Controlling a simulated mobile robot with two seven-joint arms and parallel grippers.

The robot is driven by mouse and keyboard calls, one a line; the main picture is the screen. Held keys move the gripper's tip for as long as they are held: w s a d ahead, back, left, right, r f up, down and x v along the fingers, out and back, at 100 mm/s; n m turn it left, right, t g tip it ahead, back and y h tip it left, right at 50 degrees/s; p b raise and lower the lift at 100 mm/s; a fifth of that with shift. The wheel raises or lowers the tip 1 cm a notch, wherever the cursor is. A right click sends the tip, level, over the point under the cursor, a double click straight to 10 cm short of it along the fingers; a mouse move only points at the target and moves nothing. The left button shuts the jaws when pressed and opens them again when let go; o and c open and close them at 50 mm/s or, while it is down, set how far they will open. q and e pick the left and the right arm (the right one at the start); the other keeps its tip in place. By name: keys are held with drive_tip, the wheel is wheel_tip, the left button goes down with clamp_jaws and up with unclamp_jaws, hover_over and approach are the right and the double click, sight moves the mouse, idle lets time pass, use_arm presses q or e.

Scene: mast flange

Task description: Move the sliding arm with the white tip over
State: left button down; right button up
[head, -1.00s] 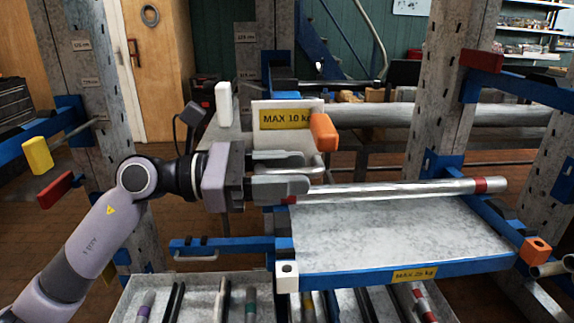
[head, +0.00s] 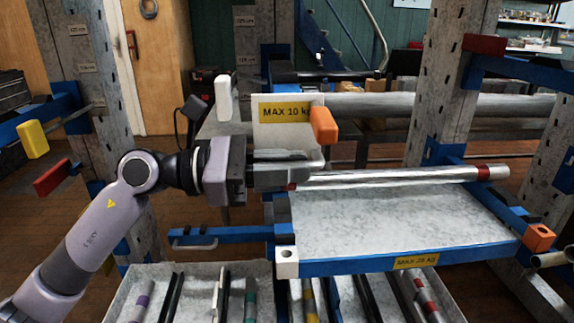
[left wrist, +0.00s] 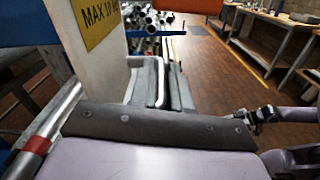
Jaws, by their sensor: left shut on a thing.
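A white upright tip (head: 224,100) stands left of the white panel (head: 290,140) with the yellow MAX 10 kg label. A second white, block-shaped tip (head: 287,262) sits at the front left corner of the lower tray. My left gripper (head: 285,175) is below the panel, its fingers closed on a grey handle. In the left wrist view the grey loop handle (left wrist: 152,78) shows between the fingers, beside the panel (left wrist: 100,45). In the head view the fingers largely hide the handle, so its join to an arm is unclear. My right gripper is not in view.
A silver tube with red bands (head: 400,177) lies above the tray marked MAX 25 kg (head: 400,225), just right of my gripper. An orange tip (head: 323,126) sticks out close above. Yellow (head: 33,139) and red (head: 52,178) tips are at the left. Bins with rods lie below.

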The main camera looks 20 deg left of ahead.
use_arm(q)
wheel_tip(320, 180, down, 8)
drive_tip(key=b, duration=0.7)
drive_tip(key=c, duration=1.3)
unclamp_jaws()
drive_tip(key=shift+f, duration=0.1)
drive_tip(key=shift+o, duration=1)
drive_tip(key=b+v, duration=0.2)
drive_tip(key=v, duration=0.5)
